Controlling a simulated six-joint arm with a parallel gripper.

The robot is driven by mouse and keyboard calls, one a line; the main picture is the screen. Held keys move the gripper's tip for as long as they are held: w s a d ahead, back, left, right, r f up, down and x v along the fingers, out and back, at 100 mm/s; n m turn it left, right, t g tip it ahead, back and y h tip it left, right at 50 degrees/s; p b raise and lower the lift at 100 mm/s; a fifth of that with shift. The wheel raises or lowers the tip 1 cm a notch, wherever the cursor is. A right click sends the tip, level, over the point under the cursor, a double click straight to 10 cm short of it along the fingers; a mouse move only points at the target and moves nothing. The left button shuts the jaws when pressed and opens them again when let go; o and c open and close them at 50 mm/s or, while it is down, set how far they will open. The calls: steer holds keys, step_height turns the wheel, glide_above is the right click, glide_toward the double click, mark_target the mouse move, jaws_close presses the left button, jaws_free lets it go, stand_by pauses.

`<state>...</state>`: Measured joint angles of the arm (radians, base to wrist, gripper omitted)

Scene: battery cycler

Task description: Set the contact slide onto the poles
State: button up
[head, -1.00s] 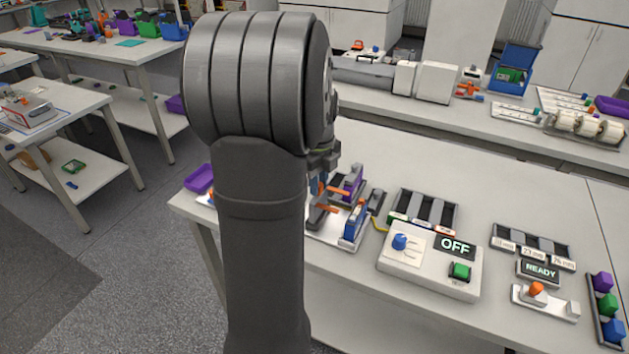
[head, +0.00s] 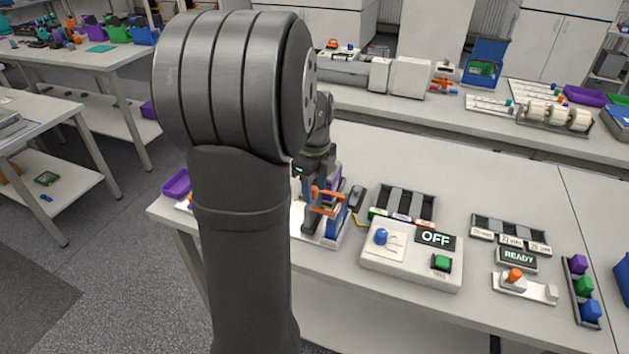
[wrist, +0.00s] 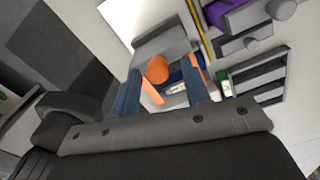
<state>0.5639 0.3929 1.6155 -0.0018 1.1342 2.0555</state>
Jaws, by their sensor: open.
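The contact slide appears in the wrist view as a grey block with a round orange knob (wrist: 157,69). The knob lies between the two blue fingertips of my gripper (wrist: 160,72), which stand apart with a gap on each side. In the head view my gripper (head: 318,196) is low over the cell fixture (head: 333,240), partly hidden by my arm. Orange parts (head: 327,195) show there beside a blue block (head: 337,218) and a purple block (head: 333,183). The poles cannot be made out clearly. Whether the slide touches the fixture cannot be told.
Right of the fixture stands a control box (head: 410,262) with a blue knob, green button and OFF display. Behind it is a slotted rack (head: 405,203). A READY display (head: 517,258) and a tray of coloured blocks (head: 580,290) are further right. Table behind the racks is clear.

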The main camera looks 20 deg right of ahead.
step_height(320, 180, up, 17)
steer(key=shift+r, duration=0.2)
steer(key=shift+f, duration=0.1)
stand_by(0.6)
step_height(320, 180, down, 17)
steer(key=shift+f, duration=0.2)
steer(key=shift+w+a, duration=0.1)
steer(key=shift+a, duration=0.05)
steer(key=shift+r, duration=0.15)
stand_by(0.3)
